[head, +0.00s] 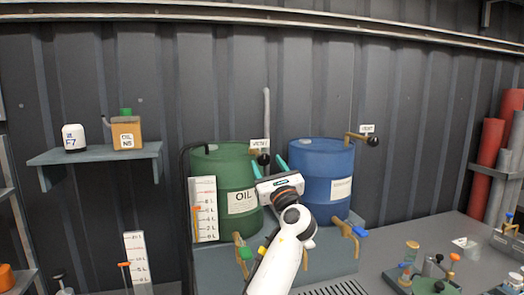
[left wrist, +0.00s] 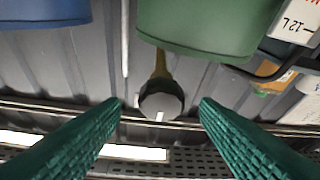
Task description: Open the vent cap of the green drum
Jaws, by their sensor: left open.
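The green drum (head: 226,182), labelled OIL, stands against the wall left of centre. Its vent cap, a dark round knob (head: 263,159) on a brass stem, sits at the drum's upper right beside a white tag (head: 259,144). My left gripper (head: 268,166) is open at the knob, one teal finger on each side. In the left wrist view the knob (left wrist: 161,101) lies between the open fingers (left wrist: 159,104), with a gap on both sides and no visible contact. The green drum (left wrist: 205,25) fills the upper middle there. My right gripper is not in view.
A blue drum (head: 322,180) with its own dark vent knob (head: 373,140) stands close on the right. A level gauge board (head: 204,208) is in front of the green drum. A shelf (head: 95,153) with two containers is at left. A grey bench (head: 420,245) holds small fittings at right.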

